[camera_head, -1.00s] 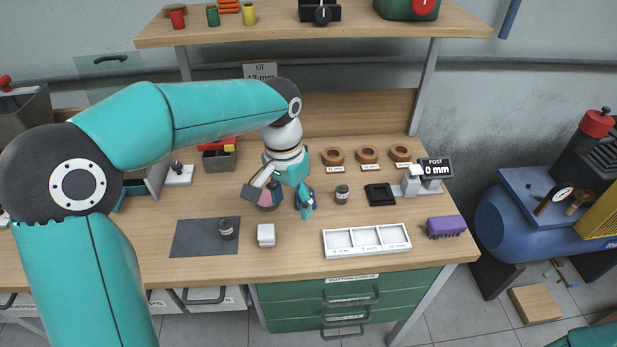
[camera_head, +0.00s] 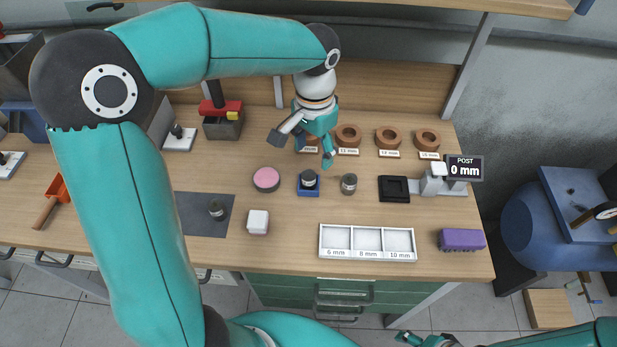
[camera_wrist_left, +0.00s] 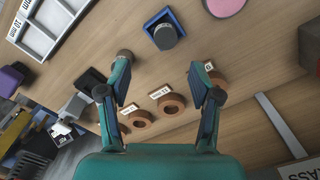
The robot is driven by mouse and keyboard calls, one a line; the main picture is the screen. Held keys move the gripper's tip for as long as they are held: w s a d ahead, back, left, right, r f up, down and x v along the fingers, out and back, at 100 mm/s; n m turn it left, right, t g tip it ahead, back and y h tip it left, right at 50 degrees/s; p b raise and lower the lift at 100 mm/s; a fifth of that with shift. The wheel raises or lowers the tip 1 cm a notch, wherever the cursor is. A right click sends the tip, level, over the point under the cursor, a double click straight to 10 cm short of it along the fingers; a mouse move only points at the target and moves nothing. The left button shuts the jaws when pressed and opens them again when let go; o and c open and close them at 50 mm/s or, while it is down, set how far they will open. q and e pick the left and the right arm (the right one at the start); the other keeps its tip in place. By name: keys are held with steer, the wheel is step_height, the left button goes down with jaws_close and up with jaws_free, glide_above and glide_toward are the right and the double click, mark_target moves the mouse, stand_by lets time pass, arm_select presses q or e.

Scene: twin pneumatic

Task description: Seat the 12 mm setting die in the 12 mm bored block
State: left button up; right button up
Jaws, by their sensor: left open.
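A dark, grey-topped cylinder (camera_head: 309,178) stands upright on a small blue square block (camera_head: 309,193); how deep it sits is not visible. They also show in the left wrist view as cylinder (camera_wrist_left: 165,36) and block (camera_wrist_left: 151,20). I read no size on either. A similar cylinder (camera_head: 349,184) stands to the right, another (camera_head: 217,209) on the dark mat. Several copper-brown rings (camera_head: 389,139) with labels stand behind; one is partly hidden. My left gripper (camera_head: 304,148) is open and empty behind the blue block. My right gripper (camera_head: 420,340) is barely in view at the bottom edge.
A pink disc (camera_head: 266,179) and a white block (camera_head: 258,221) lie left of the blue block. A black square fixture (camera_head: 393,189) and a post display (camera_head: 464,168) stand right. A white three-compartment tray (camera_head: 367,259) and a purple brush (camera_head: 460,240) are near the front edge.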

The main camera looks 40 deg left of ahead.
mark_target(308, 175)
arm_select(q)
step_height(308, 175, down, 3)
steer(key=shift+f, duration=0.1)
steer(key=f, duration=0.3)
steer(key=a+f+p, duration=0.1)
steer(key=shift+s+f, duration=0.15)
steer(key=shift+s, duration=0.1)
steer(key=shift+d+f, duration=0.1)
steer(key=shift+f, duration=0.35)
jaws_close()
